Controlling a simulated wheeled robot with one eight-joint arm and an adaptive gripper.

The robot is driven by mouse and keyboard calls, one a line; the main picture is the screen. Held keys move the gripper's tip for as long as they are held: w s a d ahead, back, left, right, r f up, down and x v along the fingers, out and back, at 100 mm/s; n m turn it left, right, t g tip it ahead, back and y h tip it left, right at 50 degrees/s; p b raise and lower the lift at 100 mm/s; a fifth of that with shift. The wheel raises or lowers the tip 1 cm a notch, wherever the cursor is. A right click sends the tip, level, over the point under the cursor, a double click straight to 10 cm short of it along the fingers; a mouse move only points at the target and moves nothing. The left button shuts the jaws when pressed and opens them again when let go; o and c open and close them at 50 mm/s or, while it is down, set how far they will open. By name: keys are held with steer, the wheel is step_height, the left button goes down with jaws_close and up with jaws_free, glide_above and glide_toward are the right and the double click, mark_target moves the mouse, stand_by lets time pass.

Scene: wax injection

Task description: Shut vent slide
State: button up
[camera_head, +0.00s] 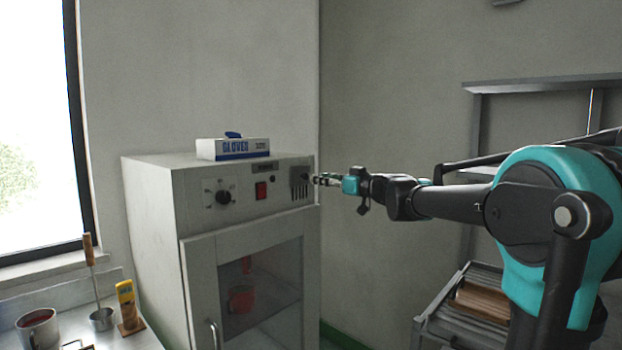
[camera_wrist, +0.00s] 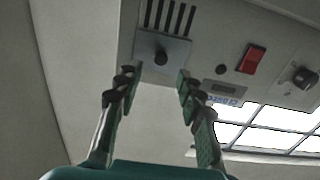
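The vent slide is a grey plate (camera_head: 299,174) at the top right of the white cabinet's front panel. Dark vent slots (camera_head: 300,192) show below the plate. In the wrist view the plate (camera_wrist: 176,50) carries a dark round knob (camera_wrist: 161,57), and several slots (camera_wrist: 168,15) are uncovered beside it. My gripper (camera_head: 322,180) is just in front of the plate at the cabinet's right edge. In the wrist view its two fingers (camera_wrist: 157,84) are apart, with nothing between them, and the knob lies just beyond the gap. No contact with the knob is visible.
The white cabinet (camera_head: 150,210) has a glass door (camera_head: 205,270), a red switch (camera_head: 261,190) and a dial (camera_head: 223,197). A blue-and-white box (camera_head: 232,148) lies on top. A metal bench (camera_head: 150,339) with tools is at left; a shelf (camera_head: 540,84) is at right.

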mark_target(307, 176)
steer(key=shift+x, duration=2.7)
steer(key=shift+c, duration=0.5)
jaws_close()
